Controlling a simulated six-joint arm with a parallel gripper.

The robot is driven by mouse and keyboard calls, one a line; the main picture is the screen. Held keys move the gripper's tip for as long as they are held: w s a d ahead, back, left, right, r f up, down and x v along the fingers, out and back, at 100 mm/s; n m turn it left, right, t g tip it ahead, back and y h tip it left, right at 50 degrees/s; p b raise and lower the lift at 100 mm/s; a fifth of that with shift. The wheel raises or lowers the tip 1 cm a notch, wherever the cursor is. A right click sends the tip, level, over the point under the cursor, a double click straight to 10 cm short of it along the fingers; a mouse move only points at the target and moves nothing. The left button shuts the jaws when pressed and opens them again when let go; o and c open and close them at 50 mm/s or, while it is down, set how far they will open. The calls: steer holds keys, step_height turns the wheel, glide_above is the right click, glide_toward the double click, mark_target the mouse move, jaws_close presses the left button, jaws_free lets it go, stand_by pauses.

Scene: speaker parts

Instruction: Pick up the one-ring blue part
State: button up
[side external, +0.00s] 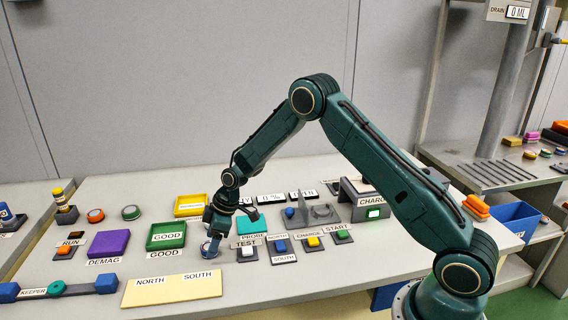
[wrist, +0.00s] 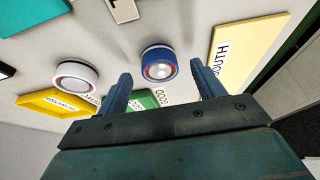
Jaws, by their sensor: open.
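A round blue part (wrist: 158,63) with a pale top and a reddish ring lies on the bench in the wrist view. It also shows in the side view (side external: 207,251), at the low end of my arm, partly covered by the jaws. My gripper (wrist: 161,78) is open and empty, its two fingers to the left and right of the blue part in the wrist view. In the side view my gripper (side external: 213,240) points down close over it. Whether the fingertips reach around it, I cannot tell.
A green GOOD tray (side external: 165,248), a cream NORTH SOUTH plate (side external: 172,291) and several button boxes (side external: 247,254) stand close around.

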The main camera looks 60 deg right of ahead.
steer(key=shift+x, duration=0.95)
steer(key=shift+r, duration=0.1)
steer(key=c, duration=1.2)
steer(key=shift+c, duration=0.2)
steer(key=shift+r, duration=0.15)
step_height(320, 180, up, 20)
steer(key=shift+d+f, duration=0.1)
steer(key=shift+f, duration=0.1)
